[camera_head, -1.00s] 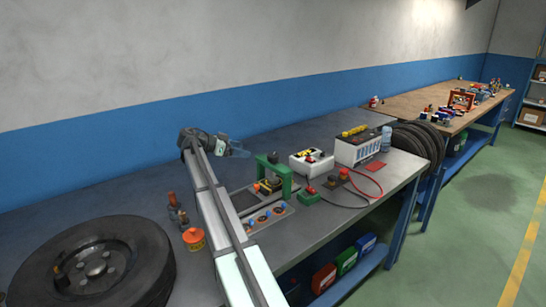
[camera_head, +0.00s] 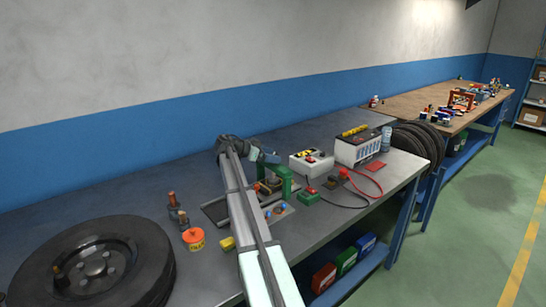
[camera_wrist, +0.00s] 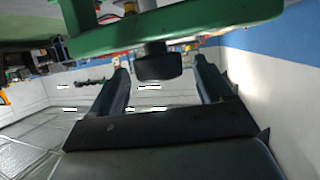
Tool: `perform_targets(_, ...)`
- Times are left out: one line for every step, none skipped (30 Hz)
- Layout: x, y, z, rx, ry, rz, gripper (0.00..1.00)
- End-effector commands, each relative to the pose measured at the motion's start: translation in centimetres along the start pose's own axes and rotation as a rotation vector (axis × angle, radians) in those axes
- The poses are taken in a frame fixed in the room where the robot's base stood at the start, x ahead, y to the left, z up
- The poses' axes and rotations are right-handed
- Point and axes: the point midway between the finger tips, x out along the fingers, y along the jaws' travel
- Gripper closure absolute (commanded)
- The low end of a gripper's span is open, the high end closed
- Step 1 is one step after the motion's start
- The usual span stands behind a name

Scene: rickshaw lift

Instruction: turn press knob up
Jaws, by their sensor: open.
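The green press (camera_head: 287,180) stands on the grey workbench, partly hidden behind my arm. In the wrist view its green frame (camera_wrist: 190,28) crosses the top of the picture. A dark knob (camera_wrist: 157,66) hangs from the frame on a short stem; whether it is the press knob I cannot tell for sure. My gripper (camera_wrist: 160,60) is open, one finger on each side of the dark knob in the picture, with visible gaps. I cannot tell whether the knob lies at fingertip depth. In the head view my gripper (camera_head: 265,157) is just left of the press top.
A white box (camera_head: 311,162) and a battery (camera_head: 360,150) stand right of the press, with red and black cables. The rear bench strip by the wall is clear.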

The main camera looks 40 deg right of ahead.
Motion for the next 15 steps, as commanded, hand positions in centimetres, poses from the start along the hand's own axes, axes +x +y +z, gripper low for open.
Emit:
perform_targets(0.53,-0.01,0.02,0.0,0.0,0.0,0.21)
perform_targets(0.73,-0.02,0.03,0.0,0.0,0.0,0.21)
perform_targets(0.96,-0.03,0.04,0.0,0.0,-0.001,0.21)
perform_targets(1.11,-0.03,0.05,-0.001,0.0,-0.001,0.21)
perform_targets(1.22,-0.03,0.06,-0.001,0.0,-0.001,0.21)
perform_targets(1.34,-0.02,0.06,-0.001,0.0,-0.001,0.21)
perform_targets(1.41,-0.02,0.06,-0.001,0.0,-0.001,0.21)
perform_targets(1.46,-0.02,0.06,-0.001,0.0,-0.001,0.21)
perform_targets(1.5,-0.02,0.05,-0.001,0.0,-0.001,0.21)
perform_targets(1.51,-0.02,0.05,0.0,0.0,-0.001,0.21)
perform_targets(1.52,-0.02,0.05,0.0,0.0,-0.001,0.21)
perform_targets(1.52,-0.02,0.05,0.0,0.0,-0.001,0.21)
perform_targets(1.51,-0.02,0.05,0.0,0.0,-0.001,0.21)
perform_targets(1.51,-0.02,0.04,0.0,0.0,-0.001,0.21)
perform_targets(1.5,-0.02,0.04,0.0,0.0,-0.001,0.21)
